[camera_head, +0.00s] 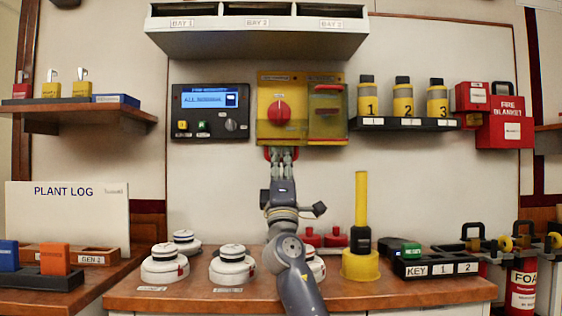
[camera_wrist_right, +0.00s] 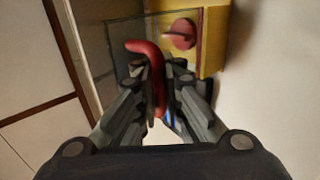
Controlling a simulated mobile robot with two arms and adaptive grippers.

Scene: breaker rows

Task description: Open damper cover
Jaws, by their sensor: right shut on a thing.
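A yellow panel (camera_head: 263,82) is on the wall, with a round red knob (camera_head: 279,112) on its left half and a tinted see-through section on its right half. The knob also shows in the right wrist view (camera_wrist_right: 181,35). My right gripper (camera_head: 283,154) is at the panel's lower edge, below the knob. In the right wrist view, my right gripper (camera_wrist_right: 158,72) is shut on a curved red handle (camera_wrist_right: 143,47) beside a greyish see-through sheet. How far the cover stands open cannot be told. My left gripper is not in view.
A control box with a blue screen (camera_head: 209,98) is left of the panel. A shelf with numbered canisters (camera_head: 404,101) is to the right. White detectors (camera_head: 165,265), a yellow-based torch (camera_head: 361,264) and a key tray (camera_head: 437,267) stand on the wooden counter below.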

